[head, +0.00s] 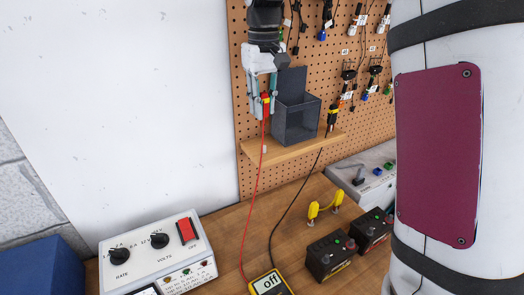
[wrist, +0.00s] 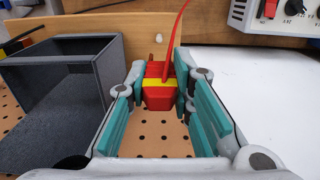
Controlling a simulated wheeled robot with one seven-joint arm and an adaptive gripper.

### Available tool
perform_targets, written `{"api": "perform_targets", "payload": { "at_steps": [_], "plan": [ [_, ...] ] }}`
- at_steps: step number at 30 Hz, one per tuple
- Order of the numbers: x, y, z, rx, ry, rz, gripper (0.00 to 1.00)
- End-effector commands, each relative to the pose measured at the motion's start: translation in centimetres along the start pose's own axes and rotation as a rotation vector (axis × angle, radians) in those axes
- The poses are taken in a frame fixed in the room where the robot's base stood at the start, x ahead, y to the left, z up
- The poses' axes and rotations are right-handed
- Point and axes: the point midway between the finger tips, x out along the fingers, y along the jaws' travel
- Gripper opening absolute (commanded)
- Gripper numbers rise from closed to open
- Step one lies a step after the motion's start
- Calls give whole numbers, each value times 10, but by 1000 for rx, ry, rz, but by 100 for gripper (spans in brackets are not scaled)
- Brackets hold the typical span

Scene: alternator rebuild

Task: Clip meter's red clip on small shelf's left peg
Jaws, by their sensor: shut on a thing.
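My gripper (head: 264,112) points down in front of the pegboard and is shut on the red clip (head: 266,103), which has a yellow band. In the wrist view the red clip (wrist: 159,97) sits between the teal finger pads, its red lead running upward. The small wooden shelf (head: 300,147) is just below the gripper in the head view. Its left peg (head: 264,149), a small pale stub at the front edge, also shows in the wrist view (wrist: 158,38). The clip is apart from it. The yellow meter (head: 268,284) lies on the bench, its display reading "OFF".
A dark grey bin (head: 297,118) stands on the shelf, close to the right of my gripper. A black clip (head: 332,116) is at the shelf's right end. A control box (head: 158,250), battery-like black blocks (head: 330,256) and a yellow part (head: 325,208) are on the bench.

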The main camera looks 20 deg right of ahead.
Motion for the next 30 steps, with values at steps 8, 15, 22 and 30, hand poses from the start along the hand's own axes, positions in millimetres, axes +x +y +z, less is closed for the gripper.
{"api": "perform_targets", "payload": {
  "at_steps": [8, 15, 22, 30],
  "plan": [
    [39, 1, 4, 2, -7, -1, 8],
    [49, 1, 4, 2, -5, -1, 8],
    [49, 1, 4, 2, -4, -1, 8],
    [55, 1, 4, 2, -5, -1, 8]
  ]
}}
